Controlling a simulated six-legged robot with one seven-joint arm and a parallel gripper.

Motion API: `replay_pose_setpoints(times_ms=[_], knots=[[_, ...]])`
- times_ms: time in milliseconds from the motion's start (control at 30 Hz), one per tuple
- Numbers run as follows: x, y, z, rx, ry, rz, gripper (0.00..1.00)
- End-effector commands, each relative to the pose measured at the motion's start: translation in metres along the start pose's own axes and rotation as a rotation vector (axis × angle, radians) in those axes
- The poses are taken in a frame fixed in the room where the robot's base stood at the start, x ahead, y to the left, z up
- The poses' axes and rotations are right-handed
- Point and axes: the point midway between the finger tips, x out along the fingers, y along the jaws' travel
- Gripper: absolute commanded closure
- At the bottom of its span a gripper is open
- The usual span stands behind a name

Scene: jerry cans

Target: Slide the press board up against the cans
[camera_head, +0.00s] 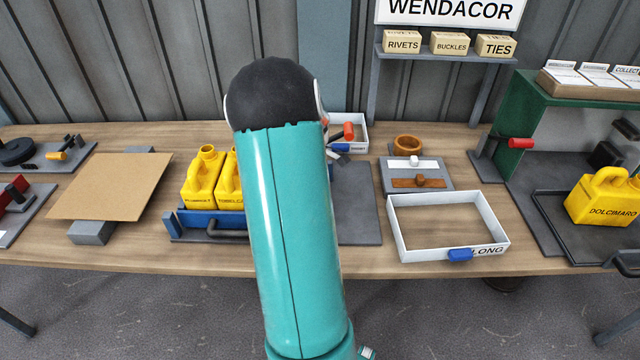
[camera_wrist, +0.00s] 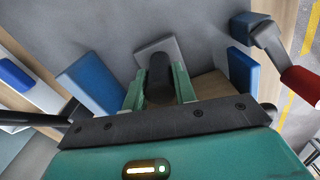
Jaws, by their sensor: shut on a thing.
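Two yellow jerry cans (camera_head: 201,183) show in the head view, standing side by side at a blue-fronted grey rack (camera_head: 205,222); my arm partly covers the right one. In the wrist view, my gripper (camera_wrist: 159,72) has its two green fingers closed on a dark, rounded grip (camera_wrist: 159,74). This grip stands at a small grey block (camera_wrist: 152,46), which may be part of the press board. Blue pieces stand left (camera_wrist: 92,82) and right (camera_wrist: 242,76) of my fingers. My arm hides the gripper and the press board in the head view, so the gap to the cans cannot be told.
A red-handled lever (camera_wrist: 300,84) is at the right of the wrist view. A white tray (camera_head: 448,226) and a grey fixture (camera_head: 416,173) lie right of my arm. A tan board (camera_head: 110,186) is at left. A yellow can (camera_head: 604,197) stands far right.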

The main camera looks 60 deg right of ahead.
Motion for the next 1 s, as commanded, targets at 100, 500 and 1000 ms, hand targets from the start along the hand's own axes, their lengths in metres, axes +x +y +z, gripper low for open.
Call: replay_pose_setpoints(times_ms=[100,500,1000], knots=[[0.000,0.000,-0.003,-0.002,0.003,0.000,1.00],[-0.001,0.000,-0.001,-0.001,0.002,0.000,0.51],[-0.084,0.001,-0.001,-0.001,0.003,0.005,0.51]])
